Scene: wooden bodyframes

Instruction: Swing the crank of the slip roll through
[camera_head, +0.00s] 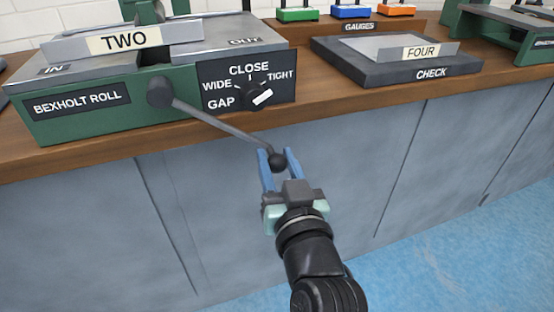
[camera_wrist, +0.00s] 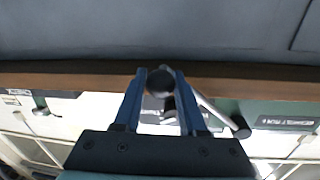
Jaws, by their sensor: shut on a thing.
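The slip roll (camera_head: 70,118) is a green machine labelled BEXHOLT ROLL at the left of the bench in the head view. Its crank (camera_head: 215,122) is a grey arm running from a dark hub (camera_head: 160,92) on the front down and right to a black ball knob (camera_head: 277,161). My gripper (camera_head: 279,156) is shut on the knob, with a blue finger on either side, in front of the bench's edge. In the wrist view the knob (camera_wrist: 160,82) sits between the fingertips, and the crank arm (camera_wrist: 212,112) runs off to the lower right.
A GAP dial (camera_head: 257,94) with CLOSE, WIDE and TIGHT marks is right of the hub. A plate marked TWO (camera_head: 130,40) lies on the roll. A CHECK block (camera_head: 390,77) bears a plate marked FOUR (camera_head: 405,48). Coloured gauges (camera_head: 350,12) stand behind. Grey cabinet fronts (camera_head: 330,135) are below the bench.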

